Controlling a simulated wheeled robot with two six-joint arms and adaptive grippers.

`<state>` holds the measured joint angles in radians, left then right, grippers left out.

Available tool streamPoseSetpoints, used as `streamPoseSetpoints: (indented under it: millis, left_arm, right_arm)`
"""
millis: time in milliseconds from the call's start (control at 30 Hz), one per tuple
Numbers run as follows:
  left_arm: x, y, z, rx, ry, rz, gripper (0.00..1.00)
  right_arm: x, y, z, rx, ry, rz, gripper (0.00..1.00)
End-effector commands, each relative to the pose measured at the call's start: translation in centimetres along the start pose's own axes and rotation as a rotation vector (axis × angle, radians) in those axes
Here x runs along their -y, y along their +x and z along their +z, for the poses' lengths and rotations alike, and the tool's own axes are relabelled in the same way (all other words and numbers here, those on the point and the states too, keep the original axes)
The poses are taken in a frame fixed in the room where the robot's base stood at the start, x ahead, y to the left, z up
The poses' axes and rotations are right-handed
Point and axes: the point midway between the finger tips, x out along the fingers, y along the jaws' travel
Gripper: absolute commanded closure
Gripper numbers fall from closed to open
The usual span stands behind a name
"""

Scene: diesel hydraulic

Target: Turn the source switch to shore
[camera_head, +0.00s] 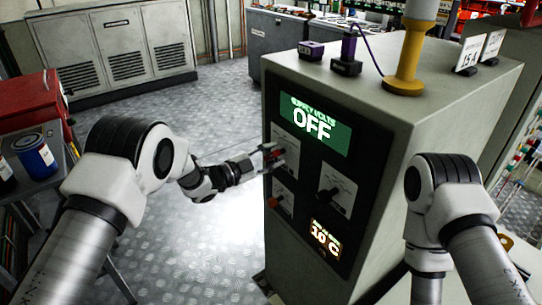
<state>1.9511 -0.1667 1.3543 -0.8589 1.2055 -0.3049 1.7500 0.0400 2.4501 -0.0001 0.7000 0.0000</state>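A grey cabinet (415,125) stands at the centre right with a dark control panel (290,240) on its front. A green display (314,123) reads "SUPPLY VOLTS OFF". Below its left part is a pale switch plate (289,139) with a red and dark switch handle (279,155), partly covered by my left gripper (271,158). The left gripper's fingertips are at this handle; whether they are closed on it cannot be told. A black rotary knob (328,194) sits to the right and a red-tipped control (274,201) below. The small labels are unreadable. My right gripper is not in view.
On the cabinet top stand a yellow post (405,80), purple-and-black blocks (347,66) and a "15 A" sign (468,54). A blue can (36,155) and red box (30,100) are at left. Floor between is clear.

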Motion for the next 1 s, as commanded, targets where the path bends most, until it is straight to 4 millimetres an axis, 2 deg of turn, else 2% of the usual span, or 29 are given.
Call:
streamPoseSetpoints:
  millis: [33,100,567,767,1000]
  left_arm:
    - [0.0,0.0,0.0,0.000,0.000,0.000,0.81]
    - [0.0,0.0,0.0,0.000,0.000,0.000,1.00]
    - [0.0,0.0,-0.1,-0.001,-0.038,0.001,1.00]
    - [0.1,0.0,-0.1,-0.001,-0.135,0.001,1.00]
    - [0.2,0.0,-0.1,-0.001,-0.328,0.001,1.00]
  right_arm:
    - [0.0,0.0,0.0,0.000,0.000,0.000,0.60]
    - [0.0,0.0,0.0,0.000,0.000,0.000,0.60]
    - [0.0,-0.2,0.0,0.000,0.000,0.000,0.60]
    - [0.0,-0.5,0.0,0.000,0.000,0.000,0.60]
    - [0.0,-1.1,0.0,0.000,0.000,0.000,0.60]
